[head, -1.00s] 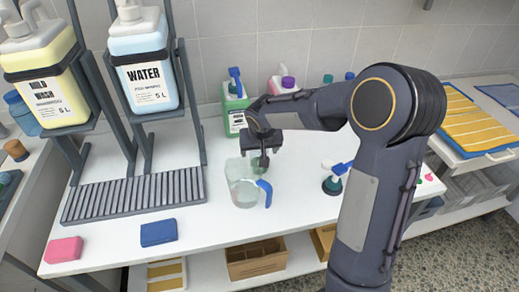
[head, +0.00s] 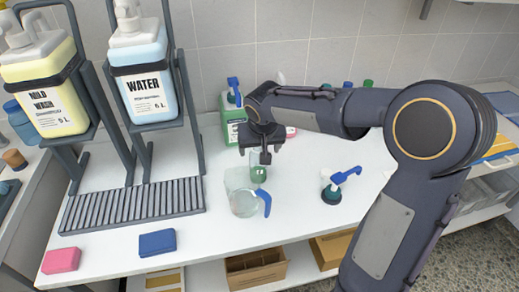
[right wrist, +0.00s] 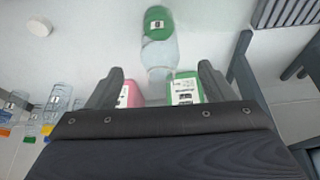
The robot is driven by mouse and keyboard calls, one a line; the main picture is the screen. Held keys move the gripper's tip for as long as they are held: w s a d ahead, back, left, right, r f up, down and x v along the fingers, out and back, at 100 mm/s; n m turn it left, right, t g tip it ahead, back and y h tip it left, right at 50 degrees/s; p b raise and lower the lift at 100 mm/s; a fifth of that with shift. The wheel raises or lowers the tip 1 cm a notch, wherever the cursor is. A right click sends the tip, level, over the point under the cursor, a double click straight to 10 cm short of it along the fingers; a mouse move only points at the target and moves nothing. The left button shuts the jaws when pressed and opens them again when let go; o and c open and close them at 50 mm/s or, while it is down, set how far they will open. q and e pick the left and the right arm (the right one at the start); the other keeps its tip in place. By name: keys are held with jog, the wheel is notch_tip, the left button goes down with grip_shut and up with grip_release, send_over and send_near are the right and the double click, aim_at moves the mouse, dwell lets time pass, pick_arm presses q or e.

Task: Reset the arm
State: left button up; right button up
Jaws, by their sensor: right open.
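My right gripper (head: 264,157) hangs over the white table, jaws open. In the right wrist view the two fingers (right wrist: 160,85) stand wide apart with nothing clamped between them. A spray head with a blue trigger and dark base (head: 331,193) stands to the right. My left gripper is out of view.
A green labelled container (head: 232,118) stands close behind the gripper. Blue (head: 157,243) and pink (head: 62,260) sponges lie at front.

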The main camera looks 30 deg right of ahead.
dwell(0.3)
jog(key=shift+s+r, duration=0.15)
jog(key=shift+s, duration=0.05)
jog(key=s+a+r+y+p, duration=0.1)
jog(key=s+a, duration=0.1)
jog(key=s, duration=0.6)
jog(key=s+a+r+n+t+y+p, duration=0.1)
jog(key=s+a+y, duration=0.1)
jog(key=s, duration=0.7)
jog(key=s+a+r+n+y+p, duration=0.1)
jog(key=s+a+r+y+p, duration=0.1)
jog(key=s, duration=0.6)
jog(key=shift+s+a, duration=0.3)
jog(key=shift+s, duration=0.1)
